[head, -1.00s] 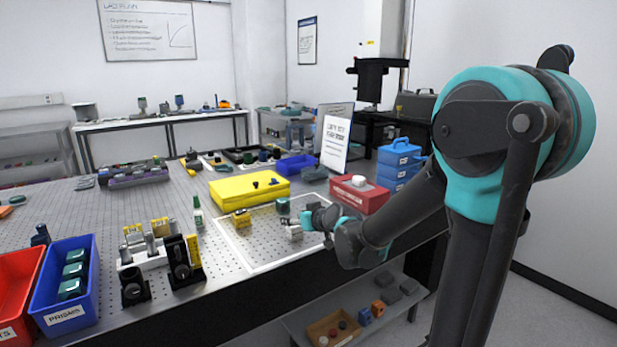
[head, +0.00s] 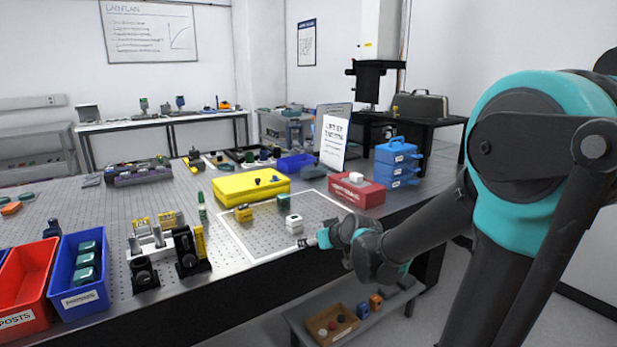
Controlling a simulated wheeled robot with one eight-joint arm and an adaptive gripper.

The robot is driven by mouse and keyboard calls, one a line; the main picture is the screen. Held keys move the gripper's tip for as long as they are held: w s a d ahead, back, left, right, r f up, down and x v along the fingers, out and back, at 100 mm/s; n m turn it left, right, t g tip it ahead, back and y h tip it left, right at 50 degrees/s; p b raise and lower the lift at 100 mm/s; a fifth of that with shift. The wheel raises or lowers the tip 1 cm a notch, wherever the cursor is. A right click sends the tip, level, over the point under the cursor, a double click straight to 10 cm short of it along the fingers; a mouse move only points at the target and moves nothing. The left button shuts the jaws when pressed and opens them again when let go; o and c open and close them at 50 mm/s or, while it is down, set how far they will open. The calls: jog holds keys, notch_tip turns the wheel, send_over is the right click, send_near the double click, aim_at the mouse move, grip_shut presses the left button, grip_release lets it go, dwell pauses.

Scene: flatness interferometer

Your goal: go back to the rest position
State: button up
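My gripper (head: 315,240) is low over the front edge of the perforated table, at the right corner of the white square outline (head: 247,254). It is small and seen from behind, so its fingers are hard to make out. I see nothing held in it. A white cube-like block (head: 294,224) stands inside the outline, just up and left of the gripper, with a visible gap between them. A yellow block (head: 243,213) and a dark green piece (head: 284,203) are also inside the outline.
A yellow case (head: 240,187), red box (head: 357,191) and blue stacked boxes (head: 397,165) stand behind. Black mounts (head: 188,250) and blue (head: 80,300) and red (head: 22,300) bins are at left. A low shelf (head: 370,333) sits under the table's front edge.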

jog(key=s+d+f+m+g+h, duration=0.2)
jog(key=s+d+f+h, duration=0.1)
jog(key=s+d+f, duration=0.3)
jog(key=s+d+f+m+g+h, duration=0.2)
jog(key=s+d+f, duration=0.4)
jog(key=s+d, duration=0.5)
jog(key=s+m+g, duration=0.1)
jog(key=s, duration=0.3)
jog(key=shift+s+d+f+h, duration=0.15)
jog(key=shift+s+d+h, duration=0.15)
jog(key=shift+h, duration=0.1)
